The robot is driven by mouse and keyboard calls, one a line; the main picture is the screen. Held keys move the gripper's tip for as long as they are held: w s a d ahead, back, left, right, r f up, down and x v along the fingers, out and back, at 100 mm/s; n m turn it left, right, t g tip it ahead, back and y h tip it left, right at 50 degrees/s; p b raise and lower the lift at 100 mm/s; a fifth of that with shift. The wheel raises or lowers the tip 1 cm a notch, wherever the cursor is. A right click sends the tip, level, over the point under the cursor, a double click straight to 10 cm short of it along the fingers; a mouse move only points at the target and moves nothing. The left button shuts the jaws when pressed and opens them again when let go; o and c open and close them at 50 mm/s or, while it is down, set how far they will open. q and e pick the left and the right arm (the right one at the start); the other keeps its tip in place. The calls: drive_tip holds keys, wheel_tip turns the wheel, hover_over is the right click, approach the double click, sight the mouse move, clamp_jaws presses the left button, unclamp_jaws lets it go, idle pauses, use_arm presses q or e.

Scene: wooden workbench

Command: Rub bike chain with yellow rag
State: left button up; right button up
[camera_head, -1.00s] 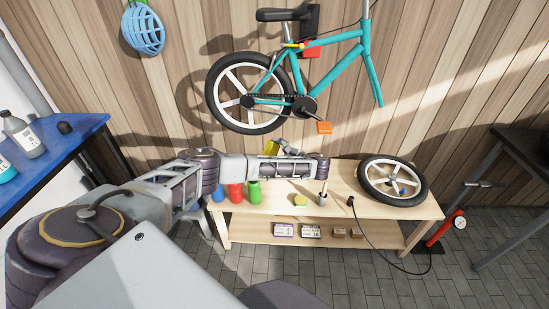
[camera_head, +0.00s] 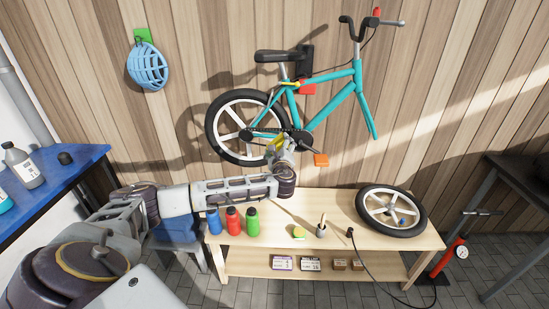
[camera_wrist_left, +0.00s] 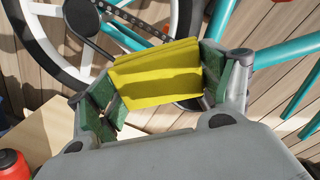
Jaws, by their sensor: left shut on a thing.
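The teal bike frame (camera_head: 318,112) hangs on the wooden wall with its rear wheel on. Its dark chain runs between the rear hub and the crank; a stretch of chain (camera_wrist_left: 140,28) shows in the left wrist view. My left gripper (camera_head: 279,149) is shut on the yellow rag (camera_wrist_left: 158,75), which spans between the green finger pads. In the head view, the rag (camera_head: 269,142) is at the chain's lower run, by the crank. The rag overlaps the chain area in the wrist view; I cannot tell whether they touch. My right gripper is out of view.
An orange pedal (camera_head: 321,160) juts out right of my gripper. A blue table (camera_head: 60,165) stands left.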

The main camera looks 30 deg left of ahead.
sight(283, 140)
use_arm(q)
drive_tip(key=shift+d+r+m+t+h, duration=0.6)
drive_tip(key=shift+d+r+t+h, duration=0.15)
drive_tip(key=shift+r, duration=0.3)
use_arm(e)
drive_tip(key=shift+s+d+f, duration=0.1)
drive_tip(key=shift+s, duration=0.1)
use_arm(q)
drive_tip(key=shift+w+a, duration=0.1)
drive_tip(key=shift+w, duration=0.05)
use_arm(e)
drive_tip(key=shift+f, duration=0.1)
use_arm(q)
drive_tip(key=shift+y+b+x, duration=0.25)
drive_tip(key=shift+b+x, duration=0.6)
drive_tip(key=shift+x, duration=0.7)
drive_tip(key=b+x, duration=0.1)
drive_tip(key=x, duration=0.1)
drive_tip(key=shift+w+a, duration=0.2)
drive_tip(key=shift+w, duration=0.05)
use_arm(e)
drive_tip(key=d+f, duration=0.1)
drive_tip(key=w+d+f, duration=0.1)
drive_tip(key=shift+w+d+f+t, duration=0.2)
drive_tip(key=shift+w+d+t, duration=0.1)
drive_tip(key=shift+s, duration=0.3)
